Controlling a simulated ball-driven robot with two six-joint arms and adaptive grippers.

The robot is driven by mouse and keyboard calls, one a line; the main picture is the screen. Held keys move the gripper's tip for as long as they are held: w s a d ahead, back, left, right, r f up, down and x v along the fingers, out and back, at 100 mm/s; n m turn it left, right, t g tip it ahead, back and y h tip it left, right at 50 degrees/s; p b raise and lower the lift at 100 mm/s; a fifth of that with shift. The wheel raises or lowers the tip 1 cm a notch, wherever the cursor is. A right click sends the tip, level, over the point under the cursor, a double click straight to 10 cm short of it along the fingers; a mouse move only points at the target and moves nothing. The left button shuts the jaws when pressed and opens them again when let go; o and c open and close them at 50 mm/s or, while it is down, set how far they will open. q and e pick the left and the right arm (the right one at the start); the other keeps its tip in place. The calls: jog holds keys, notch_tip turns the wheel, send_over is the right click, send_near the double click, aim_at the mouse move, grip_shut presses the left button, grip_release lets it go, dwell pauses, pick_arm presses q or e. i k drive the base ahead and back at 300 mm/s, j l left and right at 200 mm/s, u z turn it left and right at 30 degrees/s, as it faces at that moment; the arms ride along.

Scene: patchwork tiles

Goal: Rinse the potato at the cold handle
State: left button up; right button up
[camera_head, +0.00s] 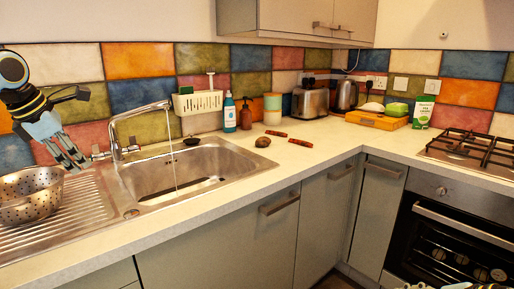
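A small dark brown lump, which looks like the potato (263,142), lies on the counter right of the sink. The chrome tap (140,112) arches over the sink basin (165,178), and a thin stream of water (171,150) falls from its spout. A tap handle (99,153) sticks out left of the tap base; I cannot tell whether it is hot or cold. My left gripper (73,163) hangs fingers-down just left of that handle, holding nothing visible; its finger gap is unclear.
A metal colander (30,194) stands on the drainboard (85,212) below my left gripper. Two red strips (300,142) lie near the potato. Blue bottle (229,112), brown dispenser (246,114), toaster (310,102) and kettle (346,95) stand behind. The front counter is clear.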

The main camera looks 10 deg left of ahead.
aim_at(97, 155)
jog(key=i+j, duration=0.25)
jog(key=j, duration=0.2)
jog(key=i+j, duration=0.25)
jog(key=j, duration=0.15)
jog(key=i+j, duration=0.25)
jog(key=j, duration=0.2)
